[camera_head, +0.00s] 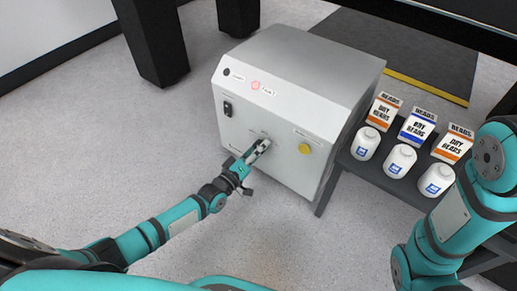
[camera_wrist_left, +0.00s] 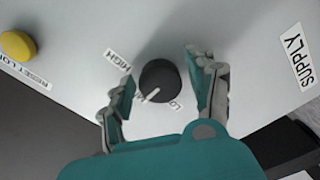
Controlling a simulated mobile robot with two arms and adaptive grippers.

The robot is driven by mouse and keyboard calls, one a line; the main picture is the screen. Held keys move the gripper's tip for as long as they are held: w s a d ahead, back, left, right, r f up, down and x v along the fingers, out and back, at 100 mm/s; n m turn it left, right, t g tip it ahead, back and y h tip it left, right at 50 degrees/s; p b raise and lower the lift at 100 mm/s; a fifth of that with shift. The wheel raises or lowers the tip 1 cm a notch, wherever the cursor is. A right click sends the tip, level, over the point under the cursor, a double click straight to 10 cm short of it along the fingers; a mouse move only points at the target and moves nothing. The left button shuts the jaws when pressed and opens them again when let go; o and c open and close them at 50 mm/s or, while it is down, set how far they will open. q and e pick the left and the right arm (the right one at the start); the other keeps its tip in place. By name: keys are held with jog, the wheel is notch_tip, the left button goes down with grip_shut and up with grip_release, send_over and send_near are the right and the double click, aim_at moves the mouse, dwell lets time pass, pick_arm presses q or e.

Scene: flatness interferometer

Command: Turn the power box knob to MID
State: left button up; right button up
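The power box (camera_head: 285,100) is a light grey cabinet on the floor. In the left wrist view its dark round knob (camera_wrist_left: 160,78) has a white pointer line aimed down and to the left. The HIGH label (camera_wrist_left: 118,60) is up-left of the knob, and a partly visible LO label (camera_wrist_left: 175,104) is below it. The MID label cannot be read clearly. My left gripper (camera_head: 257,152) is at the box's front face and hides the knob in the head view. Its fingers are open on either side of the knob, with gaps showing. My right gripper is out of view.
A yellow button (camera_head: 304,149) is right of the knob and a black switch (camera_head: 228,109) is at upper left. A dark low table (camera_head: 350,172) beside the box holds bead boxes (camera_head: 417,127) and white jars (camera_head: 399,160). The floor left of the box is clear.

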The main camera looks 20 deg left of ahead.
pick_arm(q)
jog(key=shift+o, duration=0.2)
jog(key=shift+s, duration=0.1)
jog(key=v, duration=1.1)
jog(key=shift+s+a, duration=0.15)
jog(key=shift+s, duration=0.25)
jog(key=shift+r, duration=0.1)
